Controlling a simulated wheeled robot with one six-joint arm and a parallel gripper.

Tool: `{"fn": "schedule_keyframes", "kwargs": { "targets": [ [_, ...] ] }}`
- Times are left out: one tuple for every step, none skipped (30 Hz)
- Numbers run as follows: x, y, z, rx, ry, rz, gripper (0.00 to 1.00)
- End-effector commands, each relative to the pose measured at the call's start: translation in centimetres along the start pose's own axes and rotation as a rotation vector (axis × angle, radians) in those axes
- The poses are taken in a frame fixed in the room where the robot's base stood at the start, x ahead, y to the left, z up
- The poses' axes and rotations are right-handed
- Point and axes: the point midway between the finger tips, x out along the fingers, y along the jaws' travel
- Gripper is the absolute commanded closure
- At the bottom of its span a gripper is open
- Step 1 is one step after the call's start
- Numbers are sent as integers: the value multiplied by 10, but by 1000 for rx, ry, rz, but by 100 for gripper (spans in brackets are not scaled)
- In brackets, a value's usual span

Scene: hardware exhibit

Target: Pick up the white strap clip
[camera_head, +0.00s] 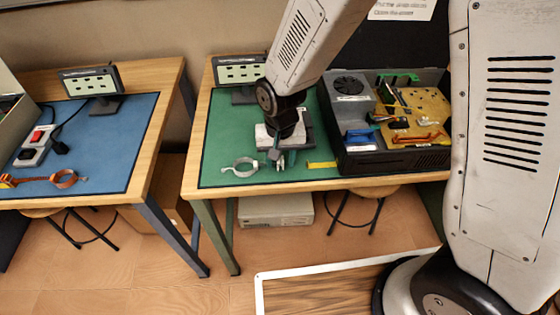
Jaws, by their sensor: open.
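A pale grey-white looped strap (242,168) lies near the front edge of the green mat (222,125) on the right workbench. I cannot clearly make out its clip; small parts beside the loop, towards my gripper, are partly hidden. My gripper (281,162) is low over the mat, just right of the loop, pointing down. It is open. A small dark piece and something green show at its fingertips, and I cannot tell whether the fingers touch them.
An open computer case (425,160) stands close right of my gripper. A yellow strip (322,165) lies between them. A small monitor (238,72) stands behind. The left bench holds an orange strap (65,179) and a power strip (36,145).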

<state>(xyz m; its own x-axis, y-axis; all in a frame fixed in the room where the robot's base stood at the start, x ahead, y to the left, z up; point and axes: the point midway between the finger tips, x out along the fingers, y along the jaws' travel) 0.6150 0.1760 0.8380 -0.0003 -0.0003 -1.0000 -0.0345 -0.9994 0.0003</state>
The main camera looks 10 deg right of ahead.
Motion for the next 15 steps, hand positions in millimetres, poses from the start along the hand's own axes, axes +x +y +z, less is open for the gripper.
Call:
{"fn": "schedule_keyframes", "kwargs": {
  "targets": [
    [0,0,0,0,0,0,61],
    [0,0,0,0,0,0,69],
    [0,0,0,0,0,0,80],
    [0,0,0,0,0,0,89],
    [0,0,0,0,0,0,97],
    [0,0,0,0,0,0,97],
    [0,0,0,0,0,0,97],
    [0,0,0,0,0,0,97],
    [0,0,0,0,0,0,97],
    [0,0,0,0,0,0,97],
    [0,0,0,0,0,0,97],
    [0,0,0,0,0,0,97],
    [0,0,0,0,0,0,97],
    [0,0,0,0,0,0,97],
    [-1,0,0,0,0,0,97]
  ]
}}
